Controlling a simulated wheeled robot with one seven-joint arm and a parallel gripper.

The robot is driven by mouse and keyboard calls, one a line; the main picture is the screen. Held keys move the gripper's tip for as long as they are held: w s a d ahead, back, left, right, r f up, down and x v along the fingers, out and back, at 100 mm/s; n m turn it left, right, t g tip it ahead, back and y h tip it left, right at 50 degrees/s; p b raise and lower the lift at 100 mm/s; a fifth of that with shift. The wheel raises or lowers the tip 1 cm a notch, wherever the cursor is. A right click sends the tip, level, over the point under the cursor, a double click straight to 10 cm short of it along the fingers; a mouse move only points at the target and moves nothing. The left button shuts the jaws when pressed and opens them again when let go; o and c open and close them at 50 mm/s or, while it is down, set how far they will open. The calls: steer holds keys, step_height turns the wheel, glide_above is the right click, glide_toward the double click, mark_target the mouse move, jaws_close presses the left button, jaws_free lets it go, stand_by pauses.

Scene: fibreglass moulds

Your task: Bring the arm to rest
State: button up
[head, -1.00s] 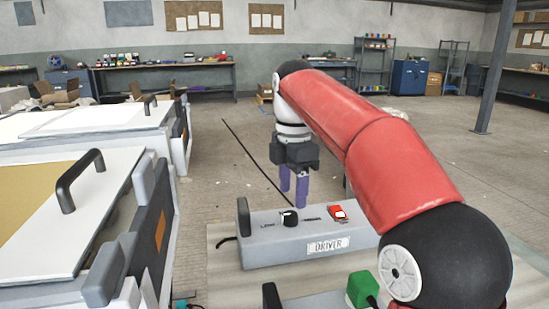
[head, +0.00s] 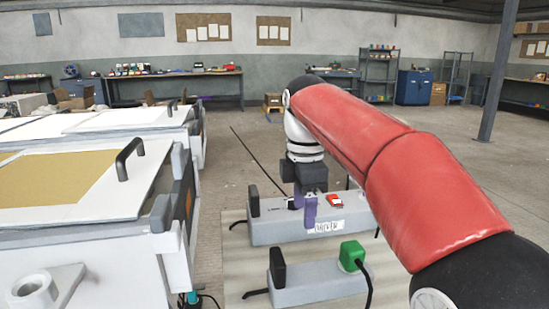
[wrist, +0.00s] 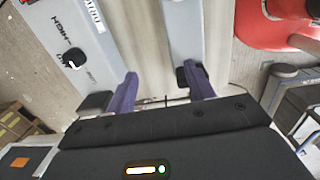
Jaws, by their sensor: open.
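My gripper (head: 304,208) hangs at the end of my red arm, its purple fingers pointing down in front of the grey driver box (head: 275,231). In the wrist view my gripper (wrist: 163,92) has its two purple fingers spread well apart with nothing between them. The driver box (wrist: 85,45) shows there with a black knob (wrist: 74,58). In the head view a red switch (head: 334,201) is on its top, and my gripper partly hides its label and knob area.
A second grey box (head: 310,289) with a green plug (head: 351,256) stands nearer. White mould benches (head: 60,235) with black handles (head: 128,158) fill the left. A dark line runs along the open floor (head: 225,165) behind. A pillar (head: 499,80) stands at right.

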steer(key=s+d+f+m+t, duration=0.2)
steer(key=s+d+f+m, duration=0.3)
steer(key=s+m, duration=0.5)
steer(key=s+d+f+m+t, duration=0.3)
steer(key=s+d+f+m, duration=0.1)
steer(key=s+f+m, duration=0.6)
steer(key=shift+s+d, duration=0.35)
steer(key=shift+s, duration=0.2)
